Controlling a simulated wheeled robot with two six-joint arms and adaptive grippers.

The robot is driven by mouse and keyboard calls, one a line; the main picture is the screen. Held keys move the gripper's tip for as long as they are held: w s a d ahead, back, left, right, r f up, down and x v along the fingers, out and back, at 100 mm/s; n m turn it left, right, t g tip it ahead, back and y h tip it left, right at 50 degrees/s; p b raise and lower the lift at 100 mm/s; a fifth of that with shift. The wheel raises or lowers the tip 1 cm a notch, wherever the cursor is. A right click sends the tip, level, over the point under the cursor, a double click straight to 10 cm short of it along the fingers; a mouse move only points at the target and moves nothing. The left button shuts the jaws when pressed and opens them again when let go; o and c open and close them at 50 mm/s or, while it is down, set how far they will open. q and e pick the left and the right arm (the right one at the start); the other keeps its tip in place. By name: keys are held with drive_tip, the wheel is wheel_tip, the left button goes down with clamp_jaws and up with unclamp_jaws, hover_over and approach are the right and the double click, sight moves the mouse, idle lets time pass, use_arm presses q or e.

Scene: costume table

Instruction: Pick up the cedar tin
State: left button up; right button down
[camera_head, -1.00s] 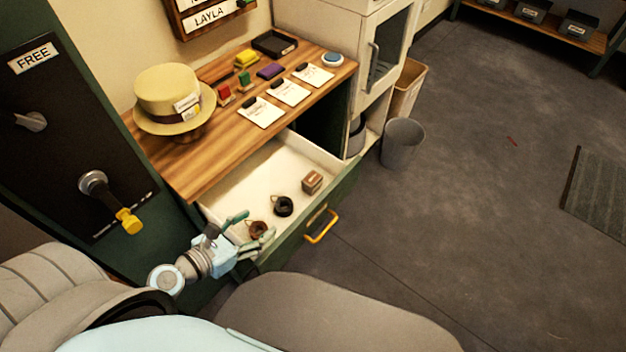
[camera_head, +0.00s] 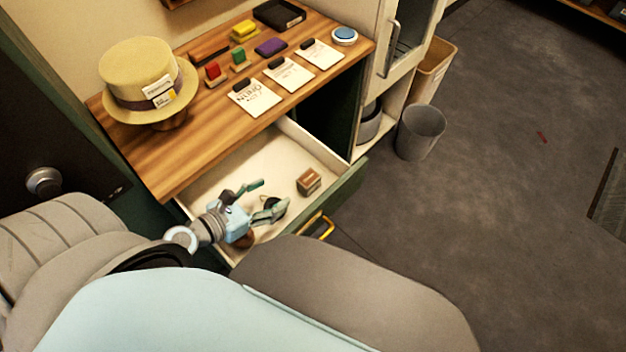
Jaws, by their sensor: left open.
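The cedar tin looks to be the small brown box with a pale label (camera_head: 308,181), lying in the right part of the open drawer (camera_head: 285,155). My left gripper (camera_head: 268,196) is open and empty, over the drawer to the left of the box and apart from it. Its fingers point toward the box. A dark round roll (camera_head: 276,205) is partly hidden behind the lower finger. A brown roll (camera_head: 244,241) is mostly hidden under the gripper. My right gripper is not in view.
The wooden tabletop (camera_head: 160,168) above the drawer carries a straw hat (camera_head: 140,70), several cards and coloured blocks. The drawer front with its yellow handle (camera_head: 327,229) bounds the near right side. A grey bin (camera_head: 420,132) stands on the floor at right.

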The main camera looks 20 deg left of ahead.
use_arm(q)
wheel_tip(320, 180, down, 5)
drive_tip(key=b, duration=0.4)
drive_tip(key=shift+r, duration=0.1)
approach(306, 180)
drive_tip(key=x, duration=0.5)
drive_tip(key=shift+s+d+f, duration=0.15)
drive_tip(key=shift+d+f, duration=0.15)
drive_tip(key=shift+f, duration=0.2)
drive_tip(key=x, duration=0.5)
drive_tip(key=shift+w+a+r, duration=0.15)
drive_tip(key=shift+w+r, duration=0.05)
drive_tip(key=shift+w, duration=0.25)
drive_tip(key=c, duration=1.3)
drive_tip(key=shift+r, duration=0.2)
